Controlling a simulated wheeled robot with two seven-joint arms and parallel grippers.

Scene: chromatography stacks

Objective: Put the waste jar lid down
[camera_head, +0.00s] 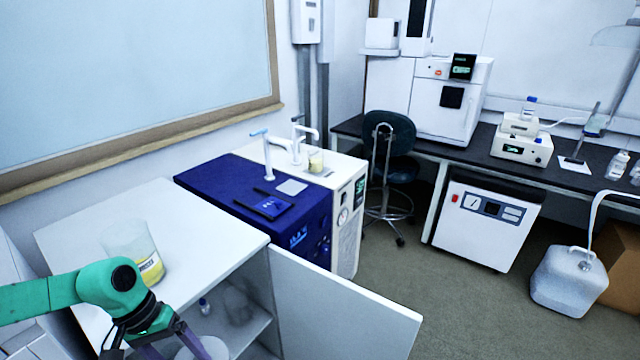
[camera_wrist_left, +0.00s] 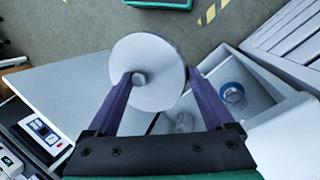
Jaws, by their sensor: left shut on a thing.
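My left gripper (camera_head: 152,347) is low in the head view, in front of the open white cabinet. In the left wrist view the gripper (camera_wrist_left: 160,76) is shut on the waste jar lid (camera_wrist_left: 155,55), a pale round disc with a small knob. The lid's edge also shows at the bottom of the head view (camera_head: 207,349), partly cut off. My right gripper is not in view.
The cabinet door (camera_head: 340,305) stands open to the right of the gripper. A small blue-capped bottle (camera_head: 204,306) stands inside the cabinet. A dark blue unit (camera_head: 250,205) adjoins the cabinet top. The cabinet top is clear right of the jar.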

